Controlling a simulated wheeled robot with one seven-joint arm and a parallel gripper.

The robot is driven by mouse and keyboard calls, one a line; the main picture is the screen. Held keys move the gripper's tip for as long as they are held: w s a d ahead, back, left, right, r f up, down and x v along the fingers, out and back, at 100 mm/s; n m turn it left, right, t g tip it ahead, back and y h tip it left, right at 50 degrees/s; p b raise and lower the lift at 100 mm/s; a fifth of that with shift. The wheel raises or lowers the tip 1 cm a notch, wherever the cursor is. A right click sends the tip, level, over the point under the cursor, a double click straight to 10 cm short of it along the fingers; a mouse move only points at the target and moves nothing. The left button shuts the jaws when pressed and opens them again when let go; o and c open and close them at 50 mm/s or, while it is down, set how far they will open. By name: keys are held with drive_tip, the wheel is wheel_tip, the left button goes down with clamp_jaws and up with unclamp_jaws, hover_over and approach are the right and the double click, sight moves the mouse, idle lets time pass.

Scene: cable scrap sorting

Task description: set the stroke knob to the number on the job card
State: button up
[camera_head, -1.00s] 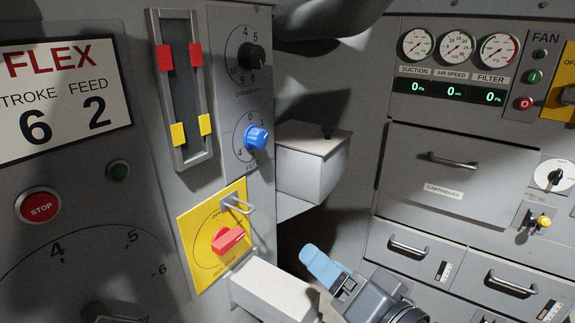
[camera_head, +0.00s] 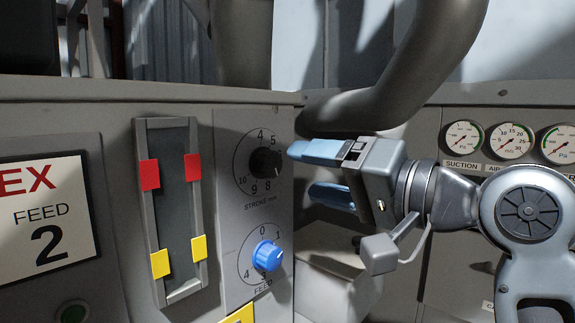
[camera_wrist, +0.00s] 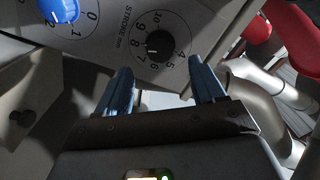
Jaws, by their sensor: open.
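The black stroke knob (camera_head: 265,162) sits on a numbered dial on the grey panel. It also shows in the wrist view (camera_wrist: 158,43), where a faint light mark seems to face about 7; I cannot read it surely. My gripper (camera_head: 303,172) has blue fingers, open and empty, just right of the knob and apart from it. In the wrist view my gripper (camera_wrist: 164,72) has its fingers spread, with the dial beyond them. The job card (camera_head: 45,212) shows feed 2; its stroke part is out of view now, but the earlier head view reads stroke 6.
The blue feed knob (camera_head: 267,256) is below the stroke knob. A slotted frame (camera_head: 172,210) with red and yellow tabs stands left of the dials. A thick grey pipe (camera_head: 425,75) curves above my gripper. Gauges (camera_head: 512,141) are at the right.

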sight(274, 167)
drive_tip(key=p+x, duration=0.1)
drive_tip(key=x, duration=0.5)
drive_tip(key=shift+w+a, duration=0.25)
drive_tip(key=shift+a, duration=0.1)
drive_tip(key=c, duration=1.1)
